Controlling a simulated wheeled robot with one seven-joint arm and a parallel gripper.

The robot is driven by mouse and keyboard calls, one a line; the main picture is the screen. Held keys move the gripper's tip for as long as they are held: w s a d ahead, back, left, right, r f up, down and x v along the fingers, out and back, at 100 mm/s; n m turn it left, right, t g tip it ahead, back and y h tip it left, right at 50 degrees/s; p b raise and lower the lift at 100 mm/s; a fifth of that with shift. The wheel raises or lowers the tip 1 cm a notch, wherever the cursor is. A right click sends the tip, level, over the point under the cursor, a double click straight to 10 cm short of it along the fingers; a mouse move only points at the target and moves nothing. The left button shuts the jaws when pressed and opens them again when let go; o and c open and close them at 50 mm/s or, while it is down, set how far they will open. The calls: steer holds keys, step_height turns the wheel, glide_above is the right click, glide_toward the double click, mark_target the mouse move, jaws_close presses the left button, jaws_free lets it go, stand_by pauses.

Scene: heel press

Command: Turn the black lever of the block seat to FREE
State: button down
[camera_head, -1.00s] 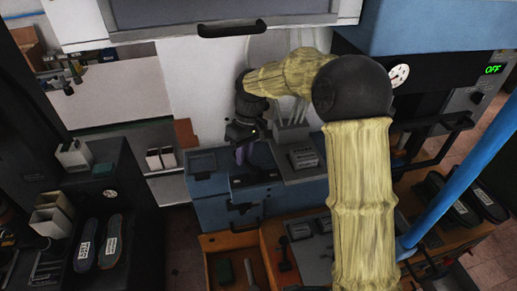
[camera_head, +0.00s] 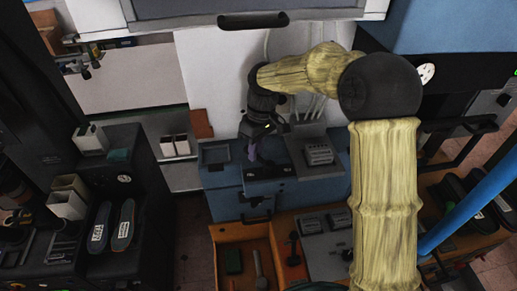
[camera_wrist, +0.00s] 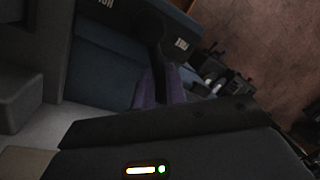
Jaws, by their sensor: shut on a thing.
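My gripper (camera_head: 252,152) points down at the dark block seat (camera_head: 283,172) on top of the blue cabinet. In the wrist view its two purple fingers (camera_wrist: 159,90) are shut on the end of the black lever (camera_wrist: 150,32). The lever runs from the top of the picture down between the fingers. A white label that seems to read FREE (camera_wrist: 182,44) is on the dark plate just right of the lever. Another label (camera_wrist: 105,3), partly cut off, is at the top left. In the head view the lever is too small and dark to make out.
A grey block with slots (camera_head: 319,153) stands right of the gripper. An orange drawer (camera_head: 228,238) with tools is open below the blue cabinet (camera_head: 226,205). A blue post (camera_head: 470,212) stands at the right.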

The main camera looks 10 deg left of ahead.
steer(key=c, duration=1.6)
jaws_free()
steer(key=shift+w+a+r, duration=0.1)
steer(key=shift+a+r, duration=0.2)
steer(key=shift+a, duration=0.15)
steer(key=o, duration=0.3)
steer(key=shift+a+f, duration=0.1)
steer(key=shift+o, duration=0.2)
steer(key=shift+w+a+f, duration=0.1)
steer(key=shift+a, duration=0.05)
steer(key=shift+d, duration=0.4)
steer(key=shift+w+a+r+b, duration=0.15)
steer(key=shift+r+b, duration=0.25)
steer(key=shift+r, duration=0.25)
step_height(320, 180, up, 6)
steer(key=b, duration=0.1)
steer(key=shift+w+d, duration=0.2)
steer(key=shift+w, duration=0.25)
